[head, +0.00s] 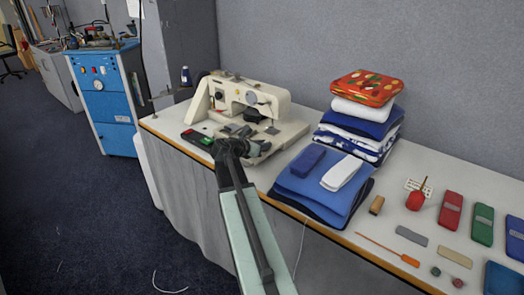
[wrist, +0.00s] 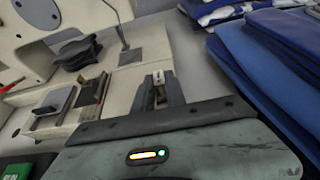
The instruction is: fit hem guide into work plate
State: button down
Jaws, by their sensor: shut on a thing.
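The sewing machine (head: 243,96) stands on the cloth table. Its pale bed (wrist: 125,90) shows in the wrist view, with dark and metal parts set on it at the left; I take this bed as the work plate. My gripper (wrist: 164,90) is low over the bed's near right part. It is shut on a small pale metal piece, the hem guide (wrist: 159,92), of which only the top shows between the fingers. In the head view my gripper (head: 265,147) is at the machine's front edge. Whether the guide touches the bed is hidden.
A green-and-black box (head: 198,138) lies left of the machine. A folded blue stack (head: 322,185), bearing a blue and a white case, lies close to the right. A taller cloth stack (head: 362,115) stands behind it. Several small tools and cases lie further right.

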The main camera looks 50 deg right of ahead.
jog(key=c, duration=1.4)
grip_release()
jog(key=shift+w+a+f, duration=0.1)
jog(key=shift+w+f, duration=0.1)
jog(key=shift+w, duration=0.05)
jog(key=shift+s+a+r+p, duration=0.1)
jog(key=shift+a+r+p, duration=0.15)
jog(key=shift+a+p, duration=0.1)
jog(key=p+v, duration=0.4)
jog(key=v, duration=0.7)
jog(key=shift+r, duration=0.1)
jog(key=shift+a, duration=0.1)
